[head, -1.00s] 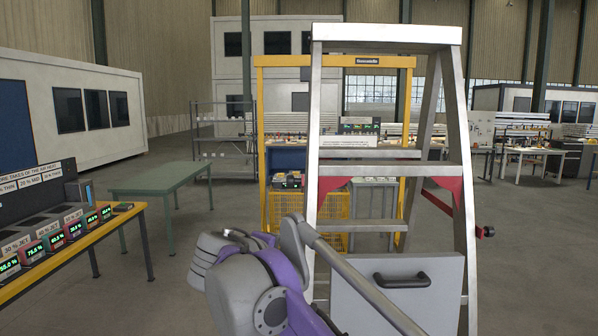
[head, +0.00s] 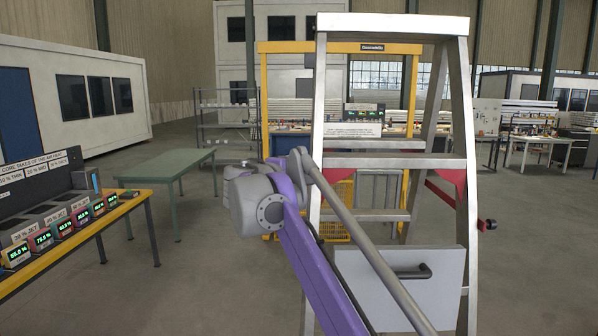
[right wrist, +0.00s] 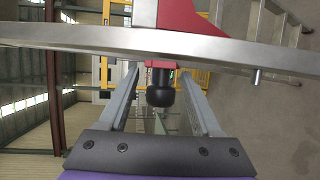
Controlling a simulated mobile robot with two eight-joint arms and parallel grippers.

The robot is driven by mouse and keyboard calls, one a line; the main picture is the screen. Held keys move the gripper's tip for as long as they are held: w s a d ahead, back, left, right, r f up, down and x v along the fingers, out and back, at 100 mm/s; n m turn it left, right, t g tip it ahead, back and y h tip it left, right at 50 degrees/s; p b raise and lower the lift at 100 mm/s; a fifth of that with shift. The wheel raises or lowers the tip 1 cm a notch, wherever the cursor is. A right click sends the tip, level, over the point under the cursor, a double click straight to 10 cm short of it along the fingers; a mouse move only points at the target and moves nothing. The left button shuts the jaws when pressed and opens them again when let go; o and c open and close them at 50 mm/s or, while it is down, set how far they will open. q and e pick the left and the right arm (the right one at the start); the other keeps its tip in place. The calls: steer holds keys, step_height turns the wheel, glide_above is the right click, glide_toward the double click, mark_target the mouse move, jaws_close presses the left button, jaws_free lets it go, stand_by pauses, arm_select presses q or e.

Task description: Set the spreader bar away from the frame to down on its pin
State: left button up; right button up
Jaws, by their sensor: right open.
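The stepladder (head: 465,80) stands open in the head view, with silver rails and red brackets. A red bar (head: 440,194) that looks like the spreader bar slopes down to the right behind its right rail, with a dark knob (head: 490,225) at its outer end. In the right wrist view a silver rail (right wrist: 60,42) crosses the picture, with a red part (right wrist: 182,18) and a black knob (right wrist: 160,97). A short metal pin (right wrist: 257,77) sticks out of that rail. My right gripper (right wrist: 158,72) is open, its fingers either side of the knob; contact is unclear. My left gripper is out of view.
A grey panel with a black handle (head: 400,290) is before the ladder's lower part. A yellow frame (head: 340,47) stands behind it. A green table (head: 165,163) and a yellow-edged bench (head: 75,232) with displays are at left. Floor between them is clear.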

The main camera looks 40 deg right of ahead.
steer(key=shift+w+d, duration=0.1)
steer(key=shift+d, duration=0.3)
jaws_close()
stand_by(1.2)
